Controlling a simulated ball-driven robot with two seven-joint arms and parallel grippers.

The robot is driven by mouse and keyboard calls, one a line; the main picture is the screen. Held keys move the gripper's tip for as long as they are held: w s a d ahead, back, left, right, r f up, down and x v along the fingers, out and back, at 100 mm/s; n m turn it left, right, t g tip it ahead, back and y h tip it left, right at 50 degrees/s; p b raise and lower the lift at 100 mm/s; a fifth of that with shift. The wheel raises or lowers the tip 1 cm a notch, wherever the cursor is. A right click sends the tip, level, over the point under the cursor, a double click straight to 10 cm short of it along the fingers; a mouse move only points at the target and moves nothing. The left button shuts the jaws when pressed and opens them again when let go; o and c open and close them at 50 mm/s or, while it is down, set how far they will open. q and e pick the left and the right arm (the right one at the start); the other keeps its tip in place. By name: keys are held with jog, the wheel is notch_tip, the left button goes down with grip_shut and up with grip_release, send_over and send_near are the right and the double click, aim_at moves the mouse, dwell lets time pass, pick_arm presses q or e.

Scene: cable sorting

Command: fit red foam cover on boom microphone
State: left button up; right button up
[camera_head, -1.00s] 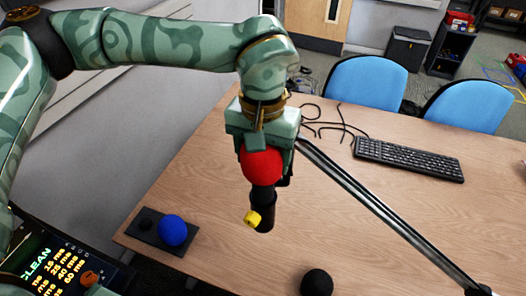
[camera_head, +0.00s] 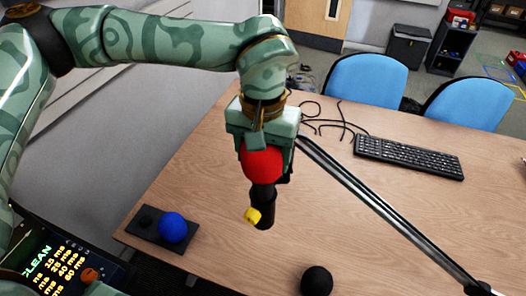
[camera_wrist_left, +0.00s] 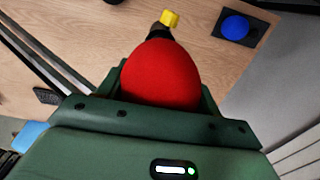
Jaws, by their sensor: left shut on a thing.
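My left gripper (camera_head: 262,145) is shut on the red foam cover (camera_head: 262,166), which also fills the middle of the left wrist view (camera_wrist_left: 161,76). The cover sits at the top end of the black boom microphone (camera_head: 262,207), in line with it. How far the cover is over the microphone's end is hidden by the foam. A yellow part (camera_head: 252,215) sticks out from the microphone's side and shows in the left wrist view (camera_wrist_left: 169,18). The metal boom arm (camera_head: 385,208) runs from behind the gripper to the lower right. My right gripper is not in view.
A blue foam ball (camera_head: 172,228) sits on a dark tray (camera_head: 148,238) at the table's left edge. A black foam ball (camera_head: 317,281) lies at the front. A keyboard (camera_head: 409,157) and loose black cables (camera_head: 335,125) lie at the back. Blue chairs (camera_head: 366,82) stand behind the table (camera_head: 200,185).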

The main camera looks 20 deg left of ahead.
pick_arm(q)
jog(key=shift+f, duration=0.2)
jog(key=shift+f+b, duration=0.8)
jog(key=shift+f, duration=0.35)
jog(key=shift+f, duration=0.2)
jog(key=shift+f+b, duration=0.9)
jog(key=shift+f, duration=0.35)
jog(key=shift+f, duration=0.35)
jog(key=shift+f+b, duration=0.4)
jog(key=shift+f, duration=0.15)
